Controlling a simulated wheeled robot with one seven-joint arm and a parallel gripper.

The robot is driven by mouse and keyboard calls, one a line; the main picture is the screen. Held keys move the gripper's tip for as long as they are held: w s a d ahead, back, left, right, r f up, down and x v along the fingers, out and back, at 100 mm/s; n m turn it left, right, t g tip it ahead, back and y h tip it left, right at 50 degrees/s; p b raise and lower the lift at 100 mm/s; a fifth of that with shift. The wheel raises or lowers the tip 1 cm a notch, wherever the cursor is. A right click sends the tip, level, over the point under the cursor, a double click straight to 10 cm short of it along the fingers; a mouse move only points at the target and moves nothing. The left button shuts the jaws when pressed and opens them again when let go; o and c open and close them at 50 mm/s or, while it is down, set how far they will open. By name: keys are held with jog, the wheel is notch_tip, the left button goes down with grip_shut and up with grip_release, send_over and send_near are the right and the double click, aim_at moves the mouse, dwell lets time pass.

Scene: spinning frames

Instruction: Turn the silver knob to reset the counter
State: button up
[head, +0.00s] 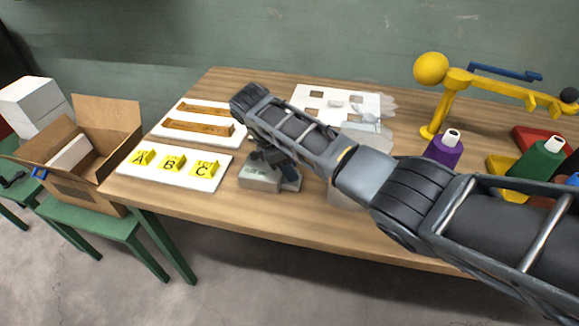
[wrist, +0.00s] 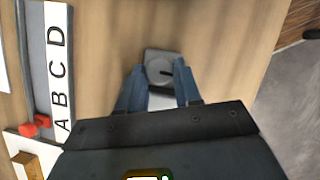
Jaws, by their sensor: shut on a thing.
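The counter is a small grey box (head: 258,178) on the table near its front edge, partly covered by my arm in the head view. In the wrist view, the round silver knob (wrist: 158,70) with a dark mark sits on the box's grey face. My gripper (wrist: 160,68) has its two blue fingers on either side of the knob, closed on it. In the head view my gripper (head: 275,163) points down at the box, and the knob is hidden by it. The counter's digits are too small to read.
A white board with yellow A, B, C tags (head: 172,171) lies left of the counter. Behind it is a board with wooden bars (head: 198,127). A strip lettered A to D (wrist: 58,65) is in the wrist view. A yellow stand (head: 437,110) and thread cones (head: 444,148) are at right.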

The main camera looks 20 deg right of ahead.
jog(key=m, duration=0.1)
jog(key=m+g+b, duration=0.1)
jog(key=m, duration=0.1)
jog(key=m+y, duration=0.1)
jog(key=m, duration=0.1)
jog(key=shift+w+g+b, duration=0.25)
jog(key=shift+g+b, duration=0.05)
jog(key=shift+g, duration=0.1)
jog(key=m, duration=0.2)
jog(key=m+g+y+b, duration=0.1)
jog(key=m, duration=0.2)
jog(key=shift+w+d+y, duration=0.1)
jog(key=shift+d+y, duration=0.1)
jog(key=shift+y, duration=0.1)
jog(key=shift+b, duration=0.3)
jog(key=o, duration=0.8)
jog(key=shift+c, duration=0.2)
jog(key=shift+r, duration=0.1)
jog(key=shift+b+v, duration=0.4)
jog(key=shift+v, duration=3.5)
jog(key=shift+d, duration=0.1)
